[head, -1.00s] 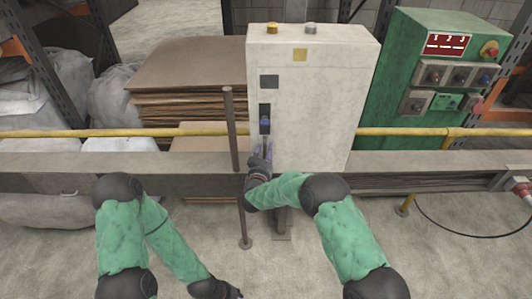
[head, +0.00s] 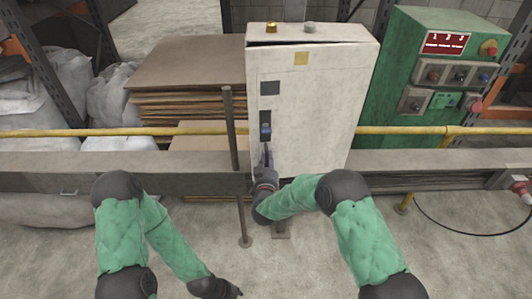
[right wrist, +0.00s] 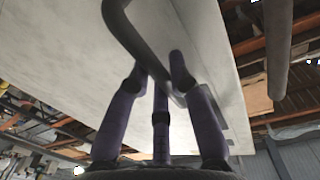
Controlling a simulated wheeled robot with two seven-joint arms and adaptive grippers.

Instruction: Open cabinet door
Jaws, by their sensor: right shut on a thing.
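The off-white cabinet (head: 345,100) stands upright behind the rail, its door (head: 305,130) facing me. A dark gap runs along the door's top edge, so the door stands slightly ajar. My right gripper (head: 266,155) is at the door's left side, below that plate. In the right wrist view its purple fingers are shut on a grey bent bar handle (right wrist: 120,28) at the pale door. My left gripper (head: 236,292) hangs low near the floor, away from the cabinet; its fingers are too small to judge.
A brown post (head: 230,125) stands just left of the cabinet, close to my right gripper. A yellow rail (head: 400,130) and a grey beam (head: 80,172) cross the scene. A green control box (head: 400,80) stands at the right, stacked cardboard (head: 180,75) at the left.

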